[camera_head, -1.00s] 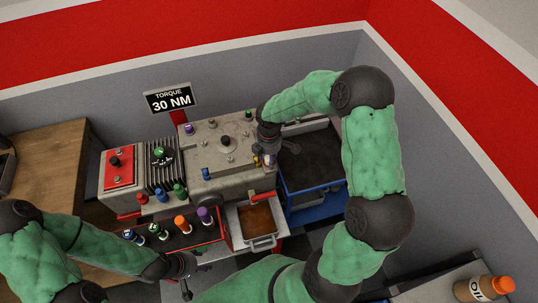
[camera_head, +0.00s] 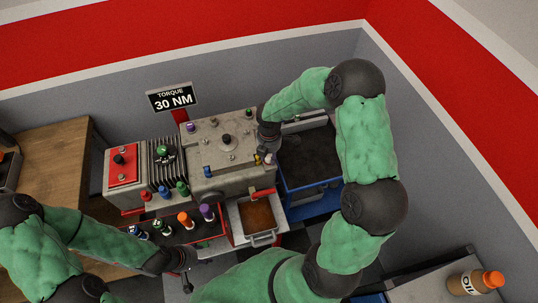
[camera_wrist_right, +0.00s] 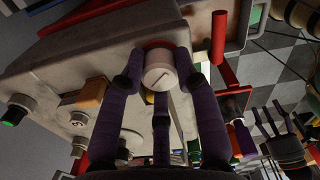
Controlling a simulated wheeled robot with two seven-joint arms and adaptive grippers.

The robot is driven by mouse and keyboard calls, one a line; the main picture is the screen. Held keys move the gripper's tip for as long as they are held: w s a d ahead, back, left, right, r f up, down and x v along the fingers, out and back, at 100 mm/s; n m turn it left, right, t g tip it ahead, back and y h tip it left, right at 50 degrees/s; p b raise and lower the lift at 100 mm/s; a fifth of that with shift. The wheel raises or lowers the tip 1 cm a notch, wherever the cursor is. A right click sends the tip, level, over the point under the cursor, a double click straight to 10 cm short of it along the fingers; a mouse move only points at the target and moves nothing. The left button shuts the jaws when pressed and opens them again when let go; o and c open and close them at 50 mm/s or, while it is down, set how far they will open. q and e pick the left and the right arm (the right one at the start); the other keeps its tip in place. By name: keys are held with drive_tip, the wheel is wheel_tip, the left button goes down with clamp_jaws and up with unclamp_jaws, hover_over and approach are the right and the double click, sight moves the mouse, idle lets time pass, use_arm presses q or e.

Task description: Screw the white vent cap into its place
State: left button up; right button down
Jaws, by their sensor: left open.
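The white vent cap (camera_wrist_right: 160,72), a round white disc with a dark slot mark, shows in the right wrist view against the side of the grey housing (camera_wrist_right: 60,75). A red ring shows behind its upper edge. My right gripper (camera_wrist_right: 160,66) has its purple fingers on both sides of the cap, closed on it. I cannot tell how deep the cap sits. In the head view my right gripper (camera_head: 268,148) is at the right end of the grey housing (camera_head: 212,150) and mostly hides the cap. My left gripper (camera_head: 188,268) is open and empty, low in front of the bench.
Several coloured caps stand on a red-edged rack (camera_head: 205,228) in front of the housing. A tray of brown fluid (camera_head: 256,215) is below the right gripper. A blue-edged bin (camera_head: 310,160) stands to the right. An oil bottle (camera_head: 473,283) is at lower right.

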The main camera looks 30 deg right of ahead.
drive_tip(key=shift+m+b, duration=0.5)
drive_tip(key=shift+m, duration=0.5)
drive_tip(key=shift+f+m+b, duration=0.1)
drive_tip(key=shift+m+b, duration=0.25)
drive_tip(key=shift+m, duration=0.75)
drive_tip(key=shift+b, duration=0.3)
drive_tip(key=shift+m, duration=0.4)
drive_tip(key=shift+m+b, duration=0.4)
drive_tip(key=shift+m, duration=0.2)
